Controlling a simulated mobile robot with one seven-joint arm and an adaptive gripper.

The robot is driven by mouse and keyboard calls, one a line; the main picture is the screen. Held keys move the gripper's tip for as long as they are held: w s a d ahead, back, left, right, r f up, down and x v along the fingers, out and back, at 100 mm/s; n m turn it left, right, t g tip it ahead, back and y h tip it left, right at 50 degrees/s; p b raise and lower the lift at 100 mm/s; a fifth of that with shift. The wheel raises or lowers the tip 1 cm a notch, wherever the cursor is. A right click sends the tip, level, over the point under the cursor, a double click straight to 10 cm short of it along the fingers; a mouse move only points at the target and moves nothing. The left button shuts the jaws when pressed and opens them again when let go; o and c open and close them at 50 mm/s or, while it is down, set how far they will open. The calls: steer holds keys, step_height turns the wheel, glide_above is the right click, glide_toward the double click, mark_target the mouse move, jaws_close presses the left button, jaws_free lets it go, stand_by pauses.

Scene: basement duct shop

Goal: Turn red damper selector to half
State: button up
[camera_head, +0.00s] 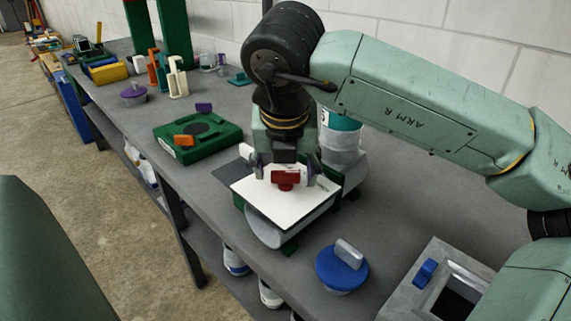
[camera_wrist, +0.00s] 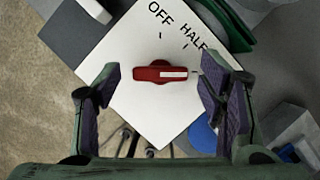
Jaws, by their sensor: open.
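The red damper selector (camera_head: 286,178) is a bar knob on a white dial plate (camera_head: 262,202), which sits on a grey rounded duct piece (camera_head: 266,232). In the wrist view the selector (camera_wrist: 152,74) lies nearly level, its white pointer stripe directed right. The plate (camera_wrist: 150,110) reads OFF at the top and HALF at upper right, each with a tick; the stripe is not at either one. Any marking farther right is hidden by a finger. My gripper (camera_head: 287,170) is open over the plate, its fingers (camera_wrist: 162,80) beside the selector's two ends, with gaps visible.
A blue round knob piece (camera_head: 341,270) and a grey box with a blue handle (camera_head: 430,280) stand to the front right. A green box (camera_head: 197,140) lies left of the plate. A white canister (camera_head: 341,140) stands close behind. Bare bench shows between them.

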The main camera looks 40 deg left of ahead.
steer(key=shift+c, duration=0.5)
steer(key=shift+f, duration=0.1)
steer(key=c, duration=1.1)
